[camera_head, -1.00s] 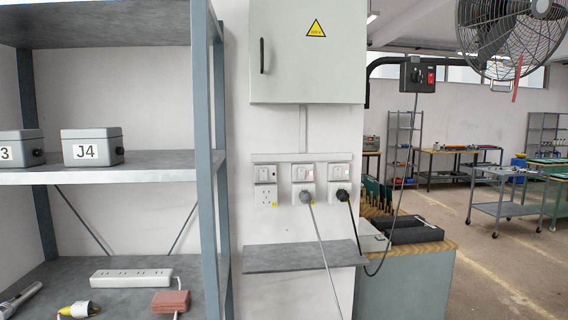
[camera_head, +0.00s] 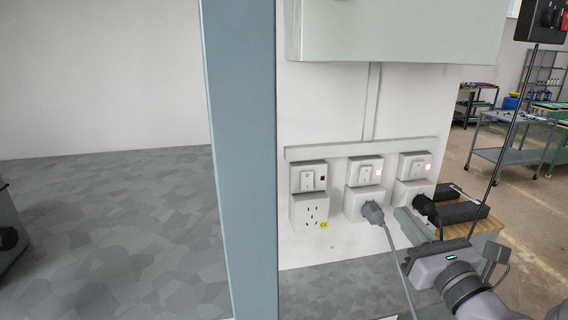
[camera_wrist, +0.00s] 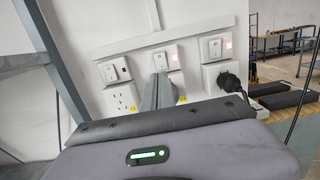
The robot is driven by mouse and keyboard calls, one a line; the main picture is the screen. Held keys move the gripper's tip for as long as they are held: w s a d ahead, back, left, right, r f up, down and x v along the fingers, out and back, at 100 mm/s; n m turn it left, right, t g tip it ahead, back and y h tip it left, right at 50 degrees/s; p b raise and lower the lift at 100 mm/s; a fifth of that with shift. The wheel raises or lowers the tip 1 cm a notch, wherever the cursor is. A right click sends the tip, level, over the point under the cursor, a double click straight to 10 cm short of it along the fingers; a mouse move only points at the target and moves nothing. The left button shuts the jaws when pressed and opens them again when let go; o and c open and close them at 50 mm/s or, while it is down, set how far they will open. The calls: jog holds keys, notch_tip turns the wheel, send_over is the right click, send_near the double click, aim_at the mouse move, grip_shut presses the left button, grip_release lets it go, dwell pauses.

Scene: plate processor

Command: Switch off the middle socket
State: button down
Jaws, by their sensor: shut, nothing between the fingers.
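The middle socket (camera_head: 354,203) is a white wall outlet with a grey plug (camera_head: 373,213) in it. Its rocker switch (camera_head: 364,173) sits just above, with a lit indicator; this switch also shows in the wrist view (camera_wrist: 163,59). My gripper (camera_head: 402,214) is shut and empty, in front of the wall, right of the grey plug and below the switches in the head view. In the wrist view, its fingers (camera_wrist: 159,82) point at the wall just below the middle switch and hide most of the middle socket. I cannot tell the gap to the wall.
The left switch (camera_head: 308,178) has a dark indicator above an empty outlet (camera_head: 311,212). The right switch (camera_head: 412,166) is lit, with a black plug (camera_wrist: 229,82) below. A cabinet (camera_head: 390,30) hangs above. A blue-grey shelf post (camera_head: 243,150) stands left. The grey cord hangs near my arm.

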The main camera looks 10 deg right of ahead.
aim_at(366, 171)
jog(key=w, duration=0.4)
jog(key=w+r, duration=0.1)
jog(key=w, duration=0.3)
jog(key=w+b, duration=0.1)
jog(key=w, duration=0.4)
jog(key=shift+a+r, duration=0.25)
jog(key=shift+w+r, duration=0.1)
jog(key=shift+w, duration=0.2)
